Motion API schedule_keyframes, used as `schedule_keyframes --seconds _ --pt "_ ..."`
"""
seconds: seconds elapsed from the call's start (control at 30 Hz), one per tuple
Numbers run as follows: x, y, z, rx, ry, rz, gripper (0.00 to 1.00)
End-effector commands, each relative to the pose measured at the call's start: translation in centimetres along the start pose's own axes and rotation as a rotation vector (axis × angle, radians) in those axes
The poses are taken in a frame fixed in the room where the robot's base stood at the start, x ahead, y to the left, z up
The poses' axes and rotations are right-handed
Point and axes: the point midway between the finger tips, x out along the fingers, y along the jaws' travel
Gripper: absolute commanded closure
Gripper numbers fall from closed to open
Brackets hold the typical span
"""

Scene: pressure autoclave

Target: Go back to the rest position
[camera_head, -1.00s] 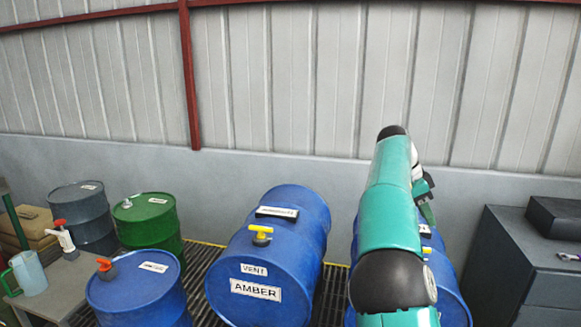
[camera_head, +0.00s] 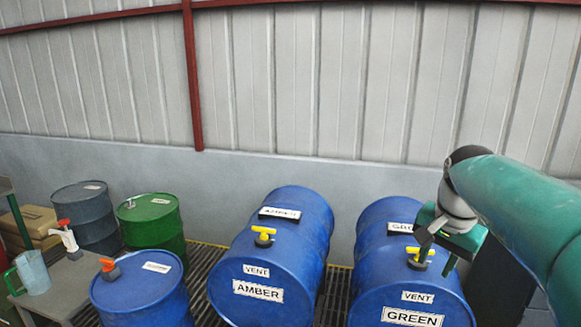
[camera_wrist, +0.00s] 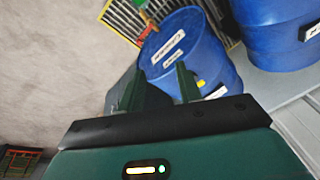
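My gripper (camera_head: 438,248) is on the right in the head view, in front of the upper part of the blue drum marked GREEN (camera_head: 425,295). It overlaps the yellow vent valve (camera_head: 419,258) in the picture; I cannot tell whether they touch. In the wrist view my gripper (camera_wrist: 160,78) has its two fingers apart, with nothing visible between them except background. Behind the fingers a blue drum (camera_wrist: 212,60) with white labels shows. My green arm reaches in from the right edge of the head view.
The blue drum marked AMBER (camera_head: 240,270) with its yellow valve (camera_head: 264,236) lies to the left. Further left are a blue drum (camera_head: 140,290), a green drum (camera_head: 150,222), a grey drum (camera_head: 87,215) and a table with a jug (camera_head: 31,271). A wall (camera_head: 330,178) stands behind.

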Motion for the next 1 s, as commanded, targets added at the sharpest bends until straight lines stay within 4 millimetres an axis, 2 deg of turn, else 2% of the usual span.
schedule_keyframes --seconds 0.03,0.33,0.6,0.7,0.8,1.0 --pt "-0.3 0.3 1.6 -0.048 0.004 -0.023 0.65" --pt "-0.1 1.5 10.5 -0.358 0.064 -0.116 0.65" --pt "1.7 3.5 18.1 -0.635 0.159 -0.144 0.65" --pt "2.6 4.2 20.2 -0.717 0.193 -0.142 0.65" --pt "3.3 4.8 21.4 -0.771 0.214 -0.136 0.65" --pt "3.6 5.0 22.0 -0.796 0.225 -0.133 0.65"
